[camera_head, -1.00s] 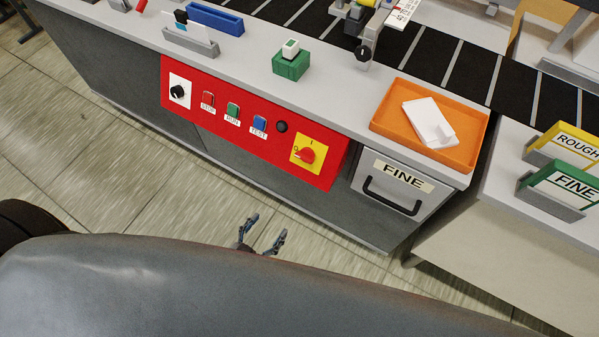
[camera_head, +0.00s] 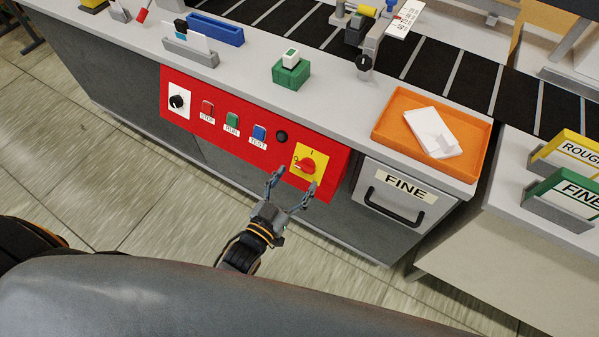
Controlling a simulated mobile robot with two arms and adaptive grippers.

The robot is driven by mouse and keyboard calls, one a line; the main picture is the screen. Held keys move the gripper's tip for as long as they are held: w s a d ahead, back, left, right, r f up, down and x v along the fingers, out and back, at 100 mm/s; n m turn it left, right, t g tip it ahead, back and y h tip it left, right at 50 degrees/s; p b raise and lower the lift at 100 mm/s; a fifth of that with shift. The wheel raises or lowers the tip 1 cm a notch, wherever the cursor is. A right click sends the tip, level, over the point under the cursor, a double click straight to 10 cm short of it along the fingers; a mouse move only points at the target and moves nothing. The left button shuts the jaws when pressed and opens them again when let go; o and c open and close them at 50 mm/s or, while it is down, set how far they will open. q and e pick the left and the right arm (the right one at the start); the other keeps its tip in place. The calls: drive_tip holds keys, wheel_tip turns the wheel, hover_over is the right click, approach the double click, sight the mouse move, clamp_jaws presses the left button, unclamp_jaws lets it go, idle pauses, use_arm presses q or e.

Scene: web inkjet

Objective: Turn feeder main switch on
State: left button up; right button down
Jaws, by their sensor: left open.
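The feeder main switch is a red rotary knob (camera_head: 307,166) on a yellow plate (camera_head: 300,157). It sits at the right end of the red control panel (camera_head: 218,143) on the front of the grey machine. My left gripper (camera_head: 294,184) is open and empty. Its two fingers point up toward the switch, just below the yellow plate in the picture. I cannot tell whether a fingertip touches the panel. A "0" mark shows at the knob's left and an "I" mark above it. My right gripper is not in view.
The panel also holds a black knob (camera_head: 178,101), red STOP (camera_head: 207,107), green RUN (camera_head: 233,119) and blue TEST (camera_head: 259,132) buttons, and a dark round part (camera_head: 281,136). A FINE drawer (camera_head: 400,193) is at the right. An orange tray (camera_head: 470,133) is above it.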

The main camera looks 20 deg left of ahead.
sight(306, 167)
use_arm(q)
drive_tip(key=shift+x, duration=1.2)
drive_tip(key=c, duration=1.2)
drive_tip(key=shift+o, duration=0.2)
